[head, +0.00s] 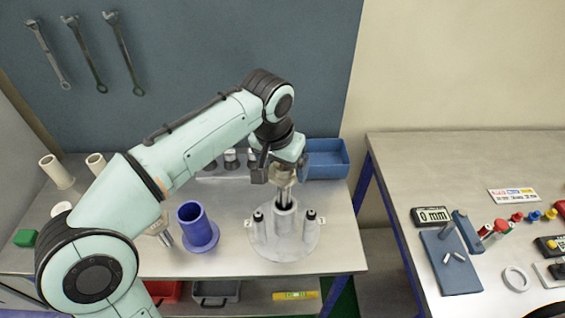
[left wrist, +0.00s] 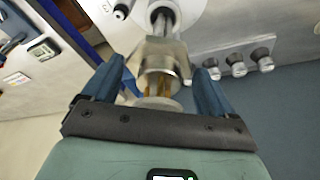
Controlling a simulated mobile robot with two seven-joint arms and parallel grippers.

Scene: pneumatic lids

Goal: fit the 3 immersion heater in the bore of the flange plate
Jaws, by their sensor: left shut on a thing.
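My left gripper (head: 284,168) is shut on an immersion heater (left wrist: 160,62), which has a metal hex head and several thin rods. In the head view the heater (head: 283,179) hangs upright over the central bore tube of the round grey flange plate (head: 284,247). Its rods reach the tube's mouth; how deep they sit I cannot tell. The left wrist view shows my left gripper (left wrist: 155,82) with a blue finger on each side of the head. Two shorter posts with black tops (head: 258,222) (head: 310,220) flank the tube. My right gripper is out of view.
A blue flanged tube (head: 192,222) stands left of the plate, beside a metal piece (head: 164,238) partly hidden by my arm. A blue bin (head: 326,160) and a row of grey-topped parts (head: 231,158) are behind. The right table (head: 400,165) holds small parts and a gauge (head: 432,216).

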